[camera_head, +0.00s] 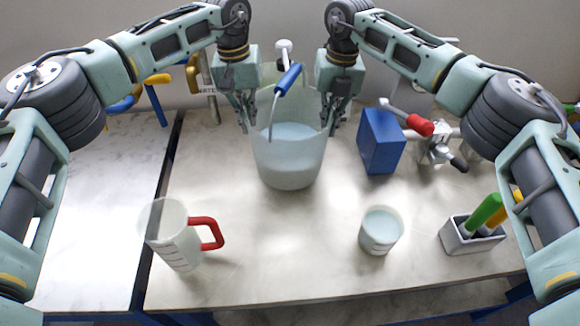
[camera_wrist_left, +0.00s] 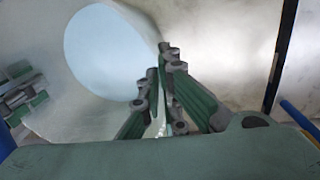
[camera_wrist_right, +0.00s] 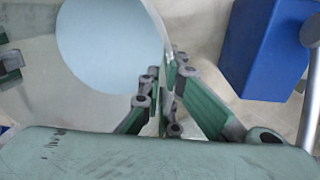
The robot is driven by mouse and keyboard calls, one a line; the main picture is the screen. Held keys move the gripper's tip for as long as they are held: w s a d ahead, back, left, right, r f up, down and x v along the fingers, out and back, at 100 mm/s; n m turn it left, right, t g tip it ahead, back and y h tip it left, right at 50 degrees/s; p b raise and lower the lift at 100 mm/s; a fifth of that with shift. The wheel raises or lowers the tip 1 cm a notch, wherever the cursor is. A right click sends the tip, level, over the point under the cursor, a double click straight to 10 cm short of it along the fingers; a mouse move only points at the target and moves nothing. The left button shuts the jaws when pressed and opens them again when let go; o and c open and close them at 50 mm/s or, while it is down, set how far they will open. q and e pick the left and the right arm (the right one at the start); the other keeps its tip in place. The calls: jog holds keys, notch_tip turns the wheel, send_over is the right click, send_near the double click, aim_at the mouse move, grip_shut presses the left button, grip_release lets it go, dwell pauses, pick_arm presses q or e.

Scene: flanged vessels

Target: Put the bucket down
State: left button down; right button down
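The translucent bucket (camera_head: 288,165), with pale blue liquid (camera_head: 290,132) inside, is upright at the back middle of the table. I cannot tell whether its base touches the table. Its blue-gripped handle (camera_head: 287,80) sticks up above the rim. My left gripper (camera_head: 249,122) is shut on the bucket's left wall at the rim; the left wrist view shows the wall between its fingers. My right gripper (camera_head: 330,125) is shut on the right wall in the same way. The liquid also shows in the left wrist view (camera_wrist_left: 110,55) and the right wrist view (camera_wrist_right: 110,45).
A blue block (camera_head: 381,141) and a valve with a red handle (camera_head: 420,125) are right of the bucket. A jug with a red handle (camera_head: 180,236), a cup (camera_head: 380,231) and a grey holder (camera_head: 468,236) stand nearer. The table's (camera_head: 285,235) front middle is clear.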

pick_arm(q)
jog(key=c, duration=2.5)
grip_release()
jog(key=shift+s+d+f, duration=0.1)
jog(key=shift+f, duration=0.2)
pick_arm(e)
jog(key=c, duration=2.5)
grip_release()
jog(key=shift+a+f, duration=0.1)
jog(key=shift+f, duration=0.2)
pick_arm(q)
jog(key=o, duration=0.5)
jog(key=shift+s+r, duration=0.15)
jog(key=shift+s, duration=0.05)
pick_arm(e)
jog(key=o, duration=0.5)
jog(key=shift+s+r, duration=0.15)
jog(key=shift+s, duration=0.1)
pick_arm(q)
jog(key=shift+w, duration=0.15)
pick_arm(e)
jog(key=shift+w, duration=0.1)
